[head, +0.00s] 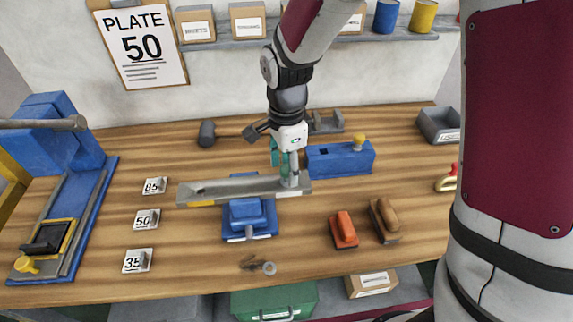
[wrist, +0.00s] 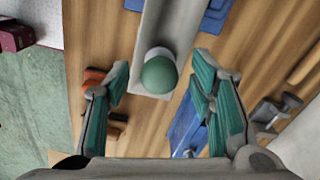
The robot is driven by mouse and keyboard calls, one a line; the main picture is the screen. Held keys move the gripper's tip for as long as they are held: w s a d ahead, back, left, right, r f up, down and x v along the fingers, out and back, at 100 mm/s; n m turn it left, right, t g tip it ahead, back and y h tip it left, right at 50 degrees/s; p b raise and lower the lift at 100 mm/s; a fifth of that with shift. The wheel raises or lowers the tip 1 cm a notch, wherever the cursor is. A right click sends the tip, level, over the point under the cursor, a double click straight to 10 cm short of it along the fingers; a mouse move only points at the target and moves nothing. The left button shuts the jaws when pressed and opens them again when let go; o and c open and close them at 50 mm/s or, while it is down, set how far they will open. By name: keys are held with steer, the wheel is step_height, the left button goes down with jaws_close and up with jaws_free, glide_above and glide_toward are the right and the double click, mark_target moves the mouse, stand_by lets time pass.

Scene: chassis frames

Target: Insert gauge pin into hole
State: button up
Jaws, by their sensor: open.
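A grey metal channel (head: 235,187) lies across a blue vise (head: 249,216) on the bench. A pin with a green ball head (wrist: 160,73) and a grey body stands at the channel's right end; its grey body also shows in the head view (head: 291,178). My gripper (head: 284,158) is over that end. In the wrist view my gripper (wrist: 160,64) is open, with its green pads on either side of the ball and gaps between. The pin's foot is hidden, so I cannot tell whether it sits in a hole. A small dark spot shows near the channel's left end.
A blue block with a yellow knob (head: 340,158) stands close behind the channel. Cards marked 85 (head: 154,186), 50 (head: 147,219) and 35 (head: 138,260) lie left. A wall sign (head: 141,45) reads PLATE 50.

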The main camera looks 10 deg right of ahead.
step_height(320, 180, up, 12)
stand_by(0.5)
steer(key=s+d+r+n+t, duration=0.2)
steer(key=s+d+r+n, duration=0.2)
steer(key=s, duration=0.5)
steer(key=s+d+r+n+t, duration=0.3)
steer(key=s+d+r+n, duration=0.1)
steer(key=s+d+n, duration=0.5)
steer(key=shift+r+n, duration=0.4)
steer(key=shift+n, duration=0.6)
